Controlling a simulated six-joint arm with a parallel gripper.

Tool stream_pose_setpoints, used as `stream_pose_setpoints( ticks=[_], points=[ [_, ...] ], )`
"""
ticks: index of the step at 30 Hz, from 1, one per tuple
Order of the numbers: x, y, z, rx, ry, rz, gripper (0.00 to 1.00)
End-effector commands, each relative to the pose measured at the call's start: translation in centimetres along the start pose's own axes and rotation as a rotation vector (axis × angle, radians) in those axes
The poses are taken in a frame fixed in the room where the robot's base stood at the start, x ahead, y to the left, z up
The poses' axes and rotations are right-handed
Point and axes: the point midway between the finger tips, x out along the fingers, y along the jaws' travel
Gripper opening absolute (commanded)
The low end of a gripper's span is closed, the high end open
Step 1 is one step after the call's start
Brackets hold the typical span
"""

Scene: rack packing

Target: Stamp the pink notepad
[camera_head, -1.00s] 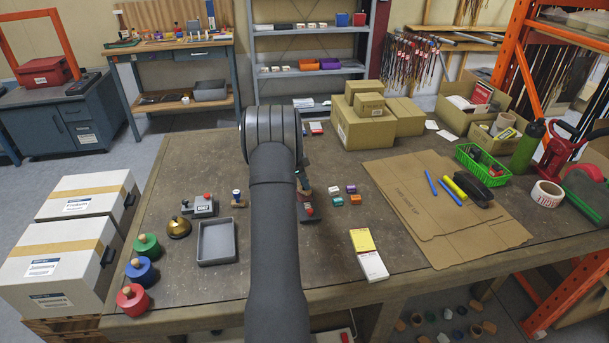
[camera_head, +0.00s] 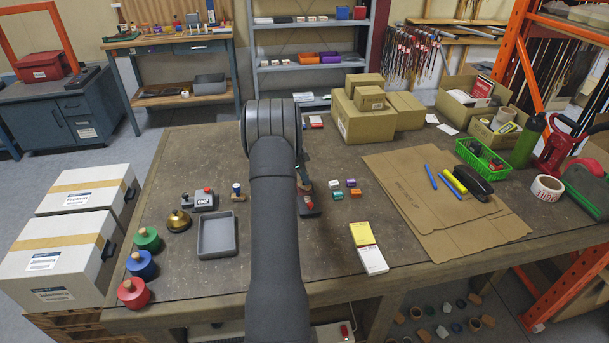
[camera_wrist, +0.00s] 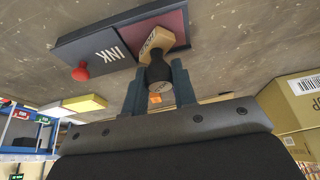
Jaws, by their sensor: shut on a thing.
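My gripper (camera_wrist: 158,90) is shut on the dark handle of a stamp (camera_wrist: 152,48) with a lettered wooden block. The stamp's block is over the reddish pad of an open ink pad (camera_wrist: 100,53) marked INK; I cannot tell whether it touches. The ink pad also shows in the head view (camera_head: 312,207), partly behind my arm. I see no clearly pink notepad. A yellow notepad (camera_head: 362,234) and a white one (camera_head: 373,261) lie on the bench right of my arm. A small red and white item (camera_head: 316,122) lies farther back, partly hidden.
Small coloured blocks (camera_head: 354,193) lie to the right. Cartons (camera_head: 357,130) stand behind; flat cardboard (camera_head: 415,225) covers the right.

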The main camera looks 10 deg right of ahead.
Motion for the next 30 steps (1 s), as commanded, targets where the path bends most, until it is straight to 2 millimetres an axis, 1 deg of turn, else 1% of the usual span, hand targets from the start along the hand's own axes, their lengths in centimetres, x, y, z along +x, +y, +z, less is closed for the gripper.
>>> stream_pose_setpoints(
  ticks=[18,30],
  points=[
    [0.70,0.00,0.29,0.000,0.000,0.000,0.10],
    [0.73,0.00,0.30,0.000,0.000,0.000,0.10]
  ],
)
